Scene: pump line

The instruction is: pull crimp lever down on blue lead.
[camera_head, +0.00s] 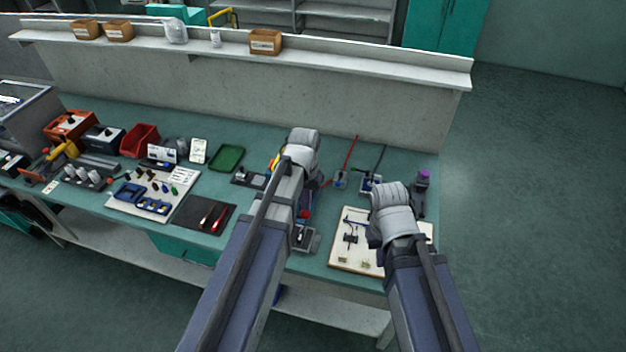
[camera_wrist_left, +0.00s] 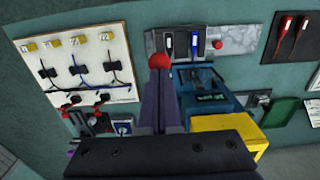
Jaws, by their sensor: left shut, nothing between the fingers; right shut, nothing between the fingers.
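In the left wrist view my left gripper (camera_wrist_left: 160,78) is shut and empty. A red ball knob (camera_wrist_left: 160,60) shows right at its fingertips; whether they touch I cannot tell. The blue crimp press (camera_wrist_left: 205,92) with a yellow part (camera_wrist_left: 222,135) stands beside the fingers. Beyond it is a grey fixture (camera_wrist_left: 182,42) with a white-marked slot and a blue-marked slot (camera_wrist_left: 196,41), perhaps the blue lead. In the head view my left arm covers most of the press. My right gripper (camera_head: 376,237) is shut, over the lead board, its fingertips mostly hidden.
The cream lead board (camera_head: 350,258) carries several dark leads. A second red ball (camera_wrist_left: 217,44) lies by the grey fixture. A purple-topped item (camera_head: 424,174) stands right.

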